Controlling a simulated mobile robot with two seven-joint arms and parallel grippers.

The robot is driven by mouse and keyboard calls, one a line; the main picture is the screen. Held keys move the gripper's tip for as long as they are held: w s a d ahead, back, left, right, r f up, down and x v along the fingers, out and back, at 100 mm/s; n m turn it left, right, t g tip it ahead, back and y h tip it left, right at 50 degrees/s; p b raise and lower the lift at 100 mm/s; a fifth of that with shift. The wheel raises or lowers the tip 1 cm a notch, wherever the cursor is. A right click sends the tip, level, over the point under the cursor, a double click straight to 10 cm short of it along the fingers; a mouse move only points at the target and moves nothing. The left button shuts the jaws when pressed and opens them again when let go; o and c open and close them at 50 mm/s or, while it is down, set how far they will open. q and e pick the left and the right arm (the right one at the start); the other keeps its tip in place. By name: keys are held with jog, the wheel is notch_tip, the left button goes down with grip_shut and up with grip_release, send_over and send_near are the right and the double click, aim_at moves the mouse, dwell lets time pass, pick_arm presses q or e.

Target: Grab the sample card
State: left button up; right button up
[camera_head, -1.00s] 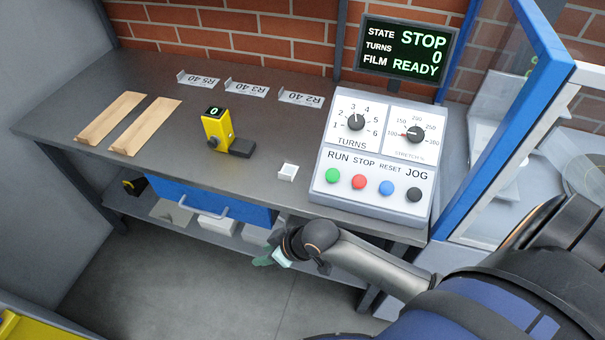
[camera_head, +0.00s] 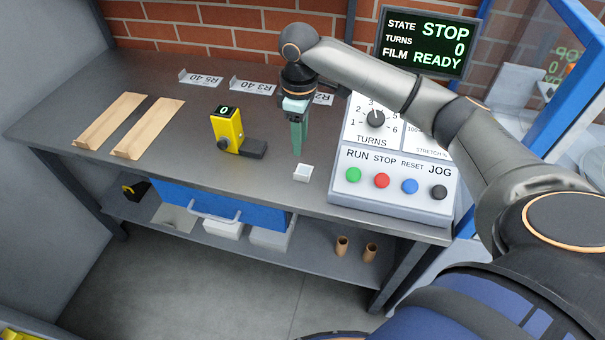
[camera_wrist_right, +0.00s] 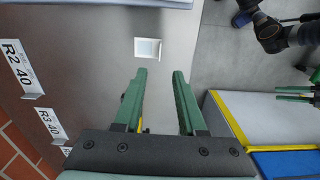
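A small white square piece (camera_head: 303,172), which I take to be the sample card, lies on the grey bench left of the control panel. It also shows in the right wrist view (camera_wrist_right: 148,48), just beyond the fingertips. My right gripper (camera_head: 297,150) points down above the bench, behind the white piece in the head view. Its green fingers (camera_wrist_right: 159,72) are apart with nothing between them. My left gripper (camera_wrist_right: 293,93) shows small at the right edge of the wrist view, its green fingers apart and empty; it is outside the head view.
A yellow device (camera_head: 227,130) with a dark block stands left of my right gripper. The control panel (camera_head: 395,200) is on the right. Label stands (camera_head: 252,87) line the back, partly behind my arm. Two brown wooden pieces (camera_head: 148,128) lie on the left. The bench front is clear.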

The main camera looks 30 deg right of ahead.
aim_at(300, 175)
notch_tip(300, 175, down, 12)
jog(key=shift+r, duration=0.25)
dwell(0.3)
grip_shut()
dwell(0.4)
